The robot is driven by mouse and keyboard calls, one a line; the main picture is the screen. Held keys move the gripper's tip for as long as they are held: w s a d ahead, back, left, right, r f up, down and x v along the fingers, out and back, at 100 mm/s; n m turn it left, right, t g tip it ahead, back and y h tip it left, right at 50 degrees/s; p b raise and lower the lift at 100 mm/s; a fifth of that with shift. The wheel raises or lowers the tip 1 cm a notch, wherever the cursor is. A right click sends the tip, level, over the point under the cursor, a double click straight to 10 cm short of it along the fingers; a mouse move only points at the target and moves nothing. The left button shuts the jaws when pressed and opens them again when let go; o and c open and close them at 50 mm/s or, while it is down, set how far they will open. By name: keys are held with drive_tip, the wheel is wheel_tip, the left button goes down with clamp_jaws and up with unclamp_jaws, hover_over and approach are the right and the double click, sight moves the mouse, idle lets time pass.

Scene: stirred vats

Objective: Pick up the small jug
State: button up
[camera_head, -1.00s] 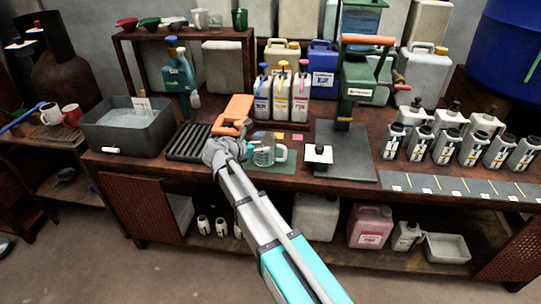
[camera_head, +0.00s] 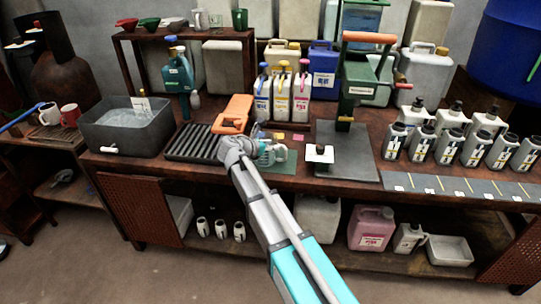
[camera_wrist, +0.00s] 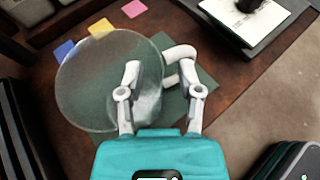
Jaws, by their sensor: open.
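The small jug (camera_head: 281,153) is clear, with a pale handle, and stands on a green mat (camera_head: 285,168) on the bench. My arm and gripper (camera_head: 268,150) partly hide it in the head view. In the wrist view the jug (camera_wrist: 95,80) shows as a large round see-through shape, with its white handle (camera_wrist: 181,52) at its right. My gripper (camera_wrist: 160,82) is open. One finger overlaps the jug's body in the picture and the other is beside the handle. I cannot tell whether either finger touches the jug.
An orange tool (camera_head: 234,113) and a black ribbed rack (camera_head: 192,142) lie left of the jug. A dark plate with a green press (camera_head: 358,85) stands to the right. White, blue-, yellow- and pink-marked jerrycans (camera_head: 281,100) stand behind. A white square pad (camera_head: 319,153) is close by.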

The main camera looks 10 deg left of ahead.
idle(0.5)
clamp_jaws()
